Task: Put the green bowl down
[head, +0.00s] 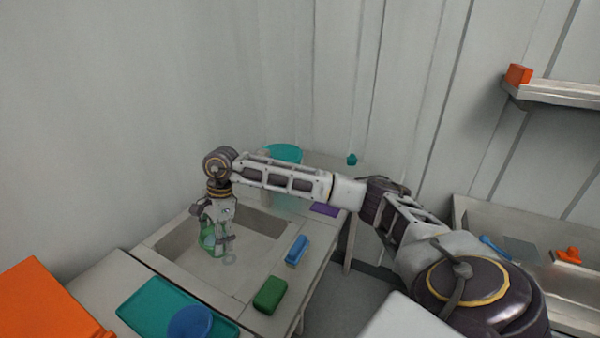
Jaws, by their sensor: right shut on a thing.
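My right gripper (218,236) points down over the sink basin (262,222) and is shut on a pale green see-through vessel (207,241), which I take as the green bowl. The vessel is small in the head view and partly hidden by the fingers, so its full shape is hard to tell. A clear ring-like part shows just below the fingers. I cannot tell whether the vessel touches the basin floor. My left gripper is not in view.
A teal tray (150,306) with a blue bowl (190,321) is at front left, beside an orange box (42,302). A green sponge-like block (270,294) and a blue one (297,250) lie right of the sink. A teal round container (284,152) stands behind my arm.

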